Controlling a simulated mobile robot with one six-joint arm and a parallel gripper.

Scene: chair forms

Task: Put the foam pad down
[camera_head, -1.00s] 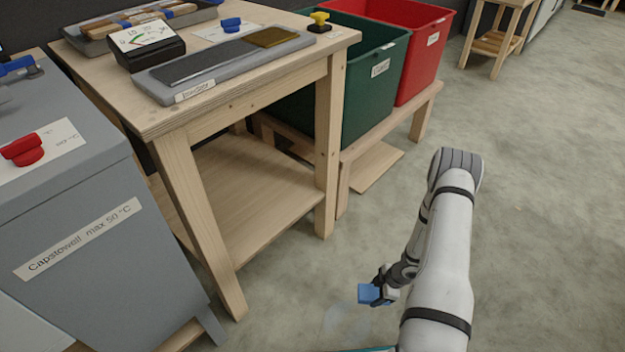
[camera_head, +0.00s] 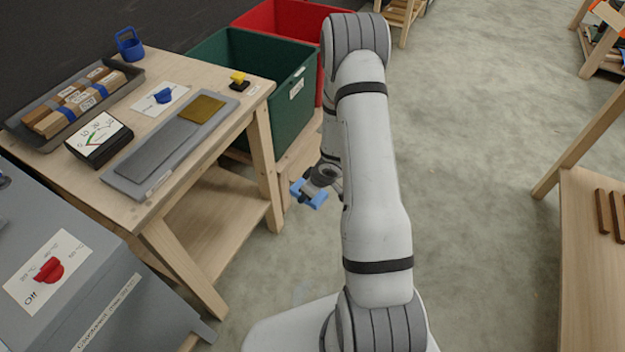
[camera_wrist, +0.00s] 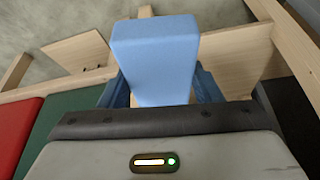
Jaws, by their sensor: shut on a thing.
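The foam pad is a light blue block. In the wrist view the foam pad (camera_wrist: 155,55) stands out between the two blue fingers of my gripper (camera_wrist: 160,92), which is shut on it. In the head view my gripper (camera_head: 309,193) is small and holds the blue pad (camera_head: 314,197) in the air, right of the wooden table (camera_head: 205,172) and in front of the bins. The pad touches nothing but the fingers that I can see.
On the table are a grey board (camera_head: 150,160) with a mustard patch (camera_head: 201,108), a dial meter (camera_head: 98,139), a tray of wooden blocks (camera_head: 40,140) and a yellow knob (camera_head: 238,80). A green bin (camera_head: 245,60) and a red bin (camera_head: 280,25) stand behind. A grey cabinet (camera_head: 90,270) is front left.

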